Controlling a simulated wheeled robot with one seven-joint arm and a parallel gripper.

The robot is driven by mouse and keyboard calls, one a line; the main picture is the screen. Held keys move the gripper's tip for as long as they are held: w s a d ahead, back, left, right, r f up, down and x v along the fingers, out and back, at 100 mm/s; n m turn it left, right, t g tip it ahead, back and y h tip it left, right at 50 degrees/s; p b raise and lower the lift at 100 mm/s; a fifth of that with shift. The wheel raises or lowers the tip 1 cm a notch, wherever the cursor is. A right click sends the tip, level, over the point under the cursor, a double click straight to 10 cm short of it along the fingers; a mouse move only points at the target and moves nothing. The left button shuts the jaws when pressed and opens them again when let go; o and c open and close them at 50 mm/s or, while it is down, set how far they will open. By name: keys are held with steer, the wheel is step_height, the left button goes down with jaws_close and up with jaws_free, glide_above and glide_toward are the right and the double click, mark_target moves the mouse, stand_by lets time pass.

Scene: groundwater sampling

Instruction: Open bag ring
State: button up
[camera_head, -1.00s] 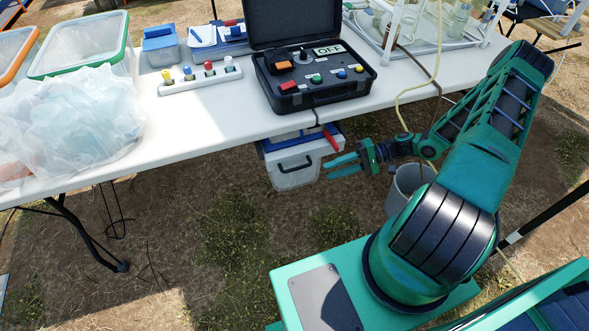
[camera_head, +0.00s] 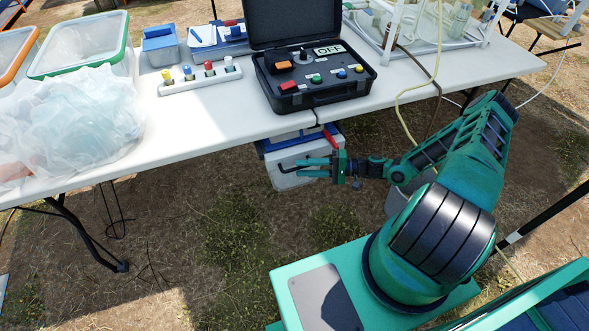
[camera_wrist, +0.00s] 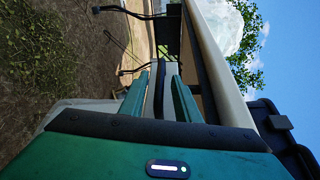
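A clear, crumpled plastic bag (camera_head: 65,118) lies at the left end of the white table. It also shows in the wrist view (camera_wrist: 228,28), beyond the table edge. I cannot make out a ring on the bag. My gripper (camera_head: 299,167) is below the table's front edge, in front of the white box and well to the right of the bag. In the wrist view, the two green fingers of my gripper (camera_wrist: 160,80) are apart, with a dark strip showing between them. I cannot tell whether that strip lies between the fingers or behind them.
The white table (camera_head: 215,110) carries a black control case (camera_head: 315,95), a strip of coloured caps (camera_head: 200,80) and a green-rimmed tub (camera_head: 80,45). The white box (camera_head: 285,180) stands under the table. The ground in front of the table is clear at left.

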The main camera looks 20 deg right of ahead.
mark_target(297, 168)
steer(key=shift+x, duration=1.55)
